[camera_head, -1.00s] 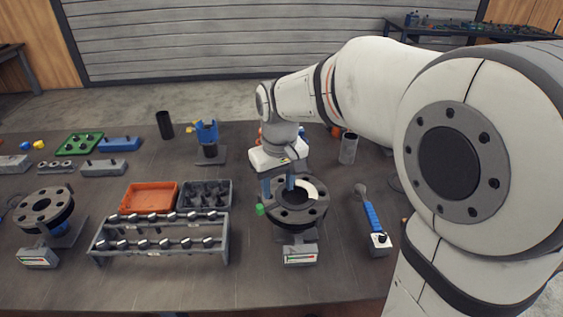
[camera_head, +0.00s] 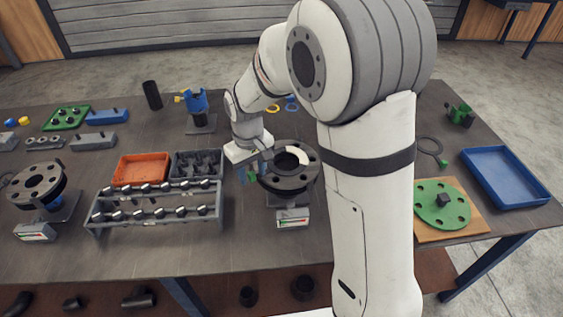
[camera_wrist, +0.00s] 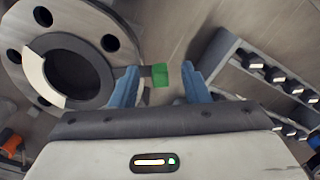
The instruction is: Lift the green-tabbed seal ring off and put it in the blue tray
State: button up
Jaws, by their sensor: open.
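The flange (camera_head: 289,181) stands on its mount near the table's middle, with a pale arc on its top face. A green tab (camera_wrist: 160,75) sticks out from the flange's edge on a short dark stem. The tab's ring is hard to tell from the flange. My gripper (camera_wrist: 160,72) is open, with one blue finger on each side of the tab and gaps visible to both. In the head view my gripper (camera_head: 254,173) is at the flange's left edge. The blue tray (camera_head: 505,178) lies empty at the table's right end.
A bolt rack (camera_head: 155,208) stands left of the flange, close to my gripper in the wrist view. A loose dark ring with a green tab (camera_head: 442,162) and a green disc (camera_head: 442,204) on a board lie near the tray. My arm blocks part of the table.

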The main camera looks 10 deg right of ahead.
grip_shut()
dwell(0.4)
notch_tip(320, 180, up, 10)
jog(key=b, duration=0.1)
dwell(0.6)
jog(key=shift+r, duration=0.1)
jog(key=shift+r+p, duration=1.9)
jog(key=shift+r, duration=0.5)
